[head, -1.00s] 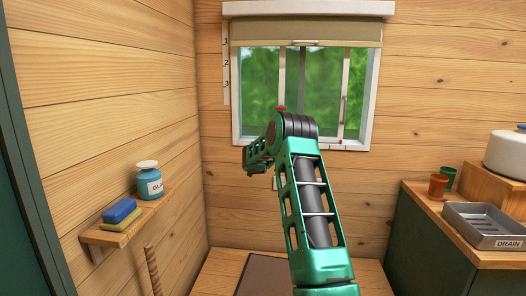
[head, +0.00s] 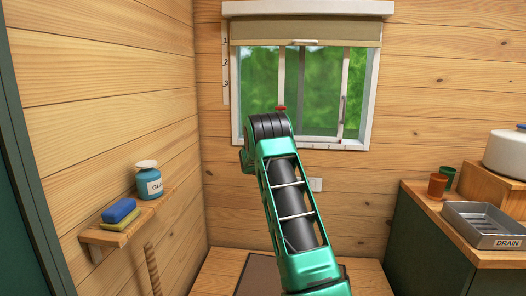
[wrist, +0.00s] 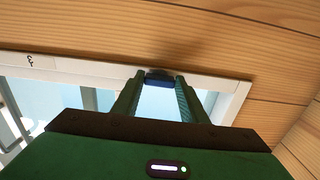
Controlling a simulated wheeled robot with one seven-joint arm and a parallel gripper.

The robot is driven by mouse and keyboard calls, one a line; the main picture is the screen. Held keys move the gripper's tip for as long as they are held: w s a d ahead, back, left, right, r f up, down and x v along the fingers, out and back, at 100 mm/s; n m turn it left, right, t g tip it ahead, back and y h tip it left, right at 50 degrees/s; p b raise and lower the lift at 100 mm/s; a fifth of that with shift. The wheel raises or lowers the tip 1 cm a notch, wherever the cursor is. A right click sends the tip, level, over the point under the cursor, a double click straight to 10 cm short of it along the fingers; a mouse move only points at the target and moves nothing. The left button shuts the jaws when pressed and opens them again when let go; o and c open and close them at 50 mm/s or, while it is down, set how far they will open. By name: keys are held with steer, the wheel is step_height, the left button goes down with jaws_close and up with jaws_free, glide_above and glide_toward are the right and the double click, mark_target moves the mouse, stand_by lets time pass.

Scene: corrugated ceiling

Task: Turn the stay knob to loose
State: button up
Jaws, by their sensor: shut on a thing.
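In the wrist view my gripper (wrist: 160,80) has its two green fingers closed on a small dark blue piece (wrist: 159,83) at the edge of the white window frame (wrist: 220,82). This piece looks like the stay knob, but its marking and turn position cannot be read. In the head view my green arm stands in front of the lower left of the window (head: 368,95), and my gripper is hidden behind it. A small red piece (head: 281,108) shows just above the arm's top joint.
A shelf (head: 100,238) on the left wall holds a blue jar (head: 148,183) and a blue and yellow sponge (head: 119,212). At right a counter (head: 425,200) holds cups, a drain tray (head: 487,226) and a white pot (head: 505,153). A rolled blind (head: 305,33) hangs above the window.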

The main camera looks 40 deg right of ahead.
steer(key=shift+w+a+f, duration=0.2)
steer(key=shift+a+f, duration=0.1)
steer(key=shift+f, duration=0.05)
steer(key=o, duration=1)
steer(key=shift+w, duration=0.1)
steer(key=shift+o, duration=0.2)
steer(key=shift+s+d+r, duration=0.15)
steer(key=shift+s+r, duration=0.05)
steer(key=v, duration=1)
steer(key=shift+s+a, duration=0.2)
steer(key=shift+a, duration=0.05)
